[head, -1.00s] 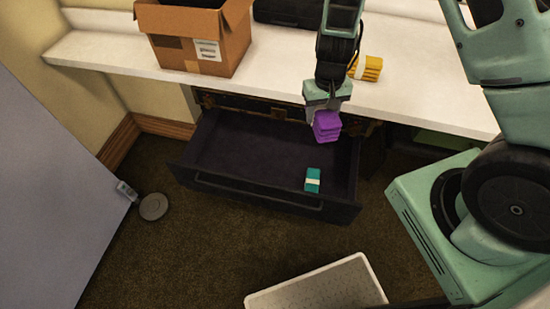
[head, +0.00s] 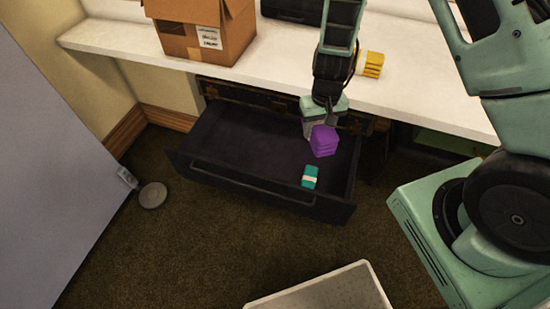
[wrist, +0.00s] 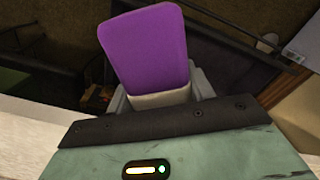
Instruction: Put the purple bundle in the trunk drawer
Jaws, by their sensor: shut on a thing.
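The purple bundle (head: 323,141) is held in my gripper (head: 312,125), above the right part of the open drawer. In the wrist view the purple bundle (wrist: 146,45) sticks out beyond my gripper (wrist: 160,98), with a pale band beside the jaws. My gripper is shut on it. The dark trunk drawer (head: 225,150) is pulled out below the white shelf. A teal bundle with a pale band (head: 310,177) lies in the drawer near its front right. The gap between the purple bundle and the drawer floor is hard to judge.
A yellow bundle (head: 372,63) and an open cardboard box (head: 205,40) stand on the white shelf (head: 120,42), with a black case (head: 290,10) behind. A pale bin (head: 335,290) stands on the carpet in front. The drawer's left part is clear.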

